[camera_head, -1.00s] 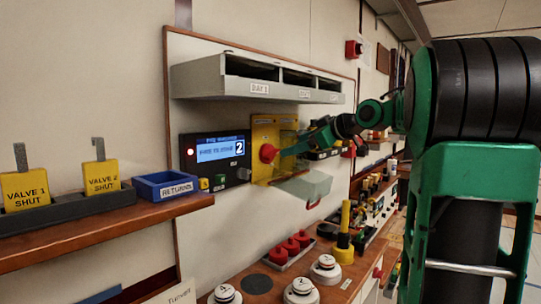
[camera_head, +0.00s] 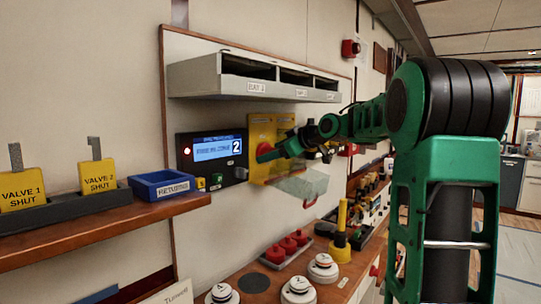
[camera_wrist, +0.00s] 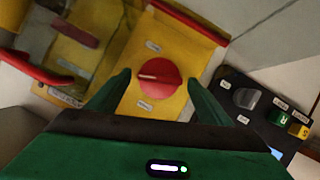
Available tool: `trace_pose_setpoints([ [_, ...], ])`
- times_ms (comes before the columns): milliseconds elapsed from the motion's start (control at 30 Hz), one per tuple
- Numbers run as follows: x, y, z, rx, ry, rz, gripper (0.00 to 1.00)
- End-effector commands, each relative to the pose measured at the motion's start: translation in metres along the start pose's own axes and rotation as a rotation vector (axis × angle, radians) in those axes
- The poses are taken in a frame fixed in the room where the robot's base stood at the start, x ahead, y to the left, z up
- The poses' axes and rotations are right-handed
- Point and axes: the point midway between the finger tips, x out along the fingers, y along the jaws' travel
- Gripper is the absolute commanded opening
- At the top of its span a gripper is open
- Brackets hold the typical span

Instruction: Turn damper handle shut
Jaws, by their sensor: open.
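A round red knob (camera_wrist: 159,79) with a pale pointer line sits on a yellow panel (camera_wrist: 139,105) in the wrist view. The knob (camera_head: 264,149) also shows in the head view, partly hidden by my gripper. No label readable here names it as the damper handle. My gripper (camera_wrist: 158,78) is open, with one green finger on each side of the knob. I cannot tell whether the fingers touch it. In the head view my gripper (camera_head: 268,156) reaches the panel from the right.
A clear flap (camera_head: 301,184) hangs open below the yellow panel. A black display box (camera_head: 213,160) showing "2" adjoins on the left. A grey shelf (camera_head: 255,87) juts out above. A blue tray (camera_head: 164,185) is at left. Red knobs and white dials crowd the bench below.

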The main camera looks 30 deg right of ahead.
Motion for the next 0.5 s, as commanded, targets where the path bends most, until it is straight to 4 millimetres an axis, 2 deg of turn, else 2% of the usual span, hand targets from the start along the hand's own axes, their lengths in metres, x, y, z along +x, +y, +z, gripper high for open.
trace_pose_setpoints([
  [67,-0.0002,0.0000,-0.0001,0.000,0.000,0.000,0.73],
  [233,-0.0003,0.0000,-0.0001,0.000,0.000,0.000,0.32],
  [500,-0.0002,0.0012,-0.0004,0.054,0.002,-0.024,0.32],
])
